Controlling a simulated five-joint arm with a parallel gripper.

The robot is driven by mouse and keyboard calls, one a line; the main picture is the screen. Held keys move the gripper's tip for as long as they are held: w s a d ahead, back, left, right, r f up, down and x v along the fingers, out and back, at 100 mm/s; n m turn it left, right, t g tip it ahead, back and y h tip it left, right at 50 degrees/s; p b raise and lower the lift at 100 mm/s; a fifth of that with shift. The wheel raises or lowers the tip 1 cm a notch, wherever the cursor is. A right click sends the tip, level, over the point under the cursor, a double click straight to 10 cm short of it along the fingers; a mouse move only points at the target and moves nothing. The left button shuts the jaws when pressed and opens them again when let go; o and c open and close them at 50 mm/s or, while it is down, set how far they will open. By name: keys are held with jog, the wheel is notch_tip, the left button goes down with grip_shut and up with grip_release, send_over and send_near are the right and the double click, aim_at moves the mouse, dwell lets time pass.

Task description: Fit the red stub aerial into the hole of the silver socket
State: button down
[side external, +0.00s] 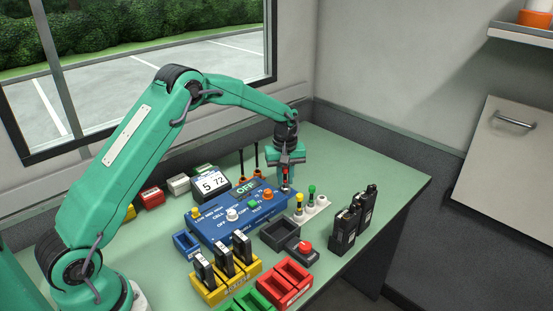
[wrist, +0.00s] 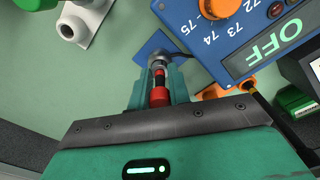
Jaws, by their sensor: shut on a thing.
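My gripper (side external: 286,163) is over the back right end of the blue console, pointing down. In the wrist view my gripper (wrist: 160,88) is shut on the red stub aerial (wrist: 160,97), which lies between the two green fingers. The far end of the aerial meets or overlaps the silver socket (wrist: 160,57). I cannot tell whether it is in the hole. The socket stands on a blue tab beside the console. In the side view a little of the aerial (side external: 285,182) shows below the fingers, and the socket is hard to make out.
The blue console (side external: 240,212) has an orange knob (wrist: 219,6) and an OFF display close to my fingers. A white holder (side external: 318,203) with yellow and green capped pieces stands just right. Black radios (side external: 345,229), a dark tray (side external: 279,235) and coloured bins (side external: 284,284) lie nearer the front.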

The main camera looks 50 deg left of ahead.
dwell(0.4)
jog(key=c, duration=0.9)
grip_release()
jog(key=shift+r, duration=0.15)
jog(key=shift+r, duration=3.35)
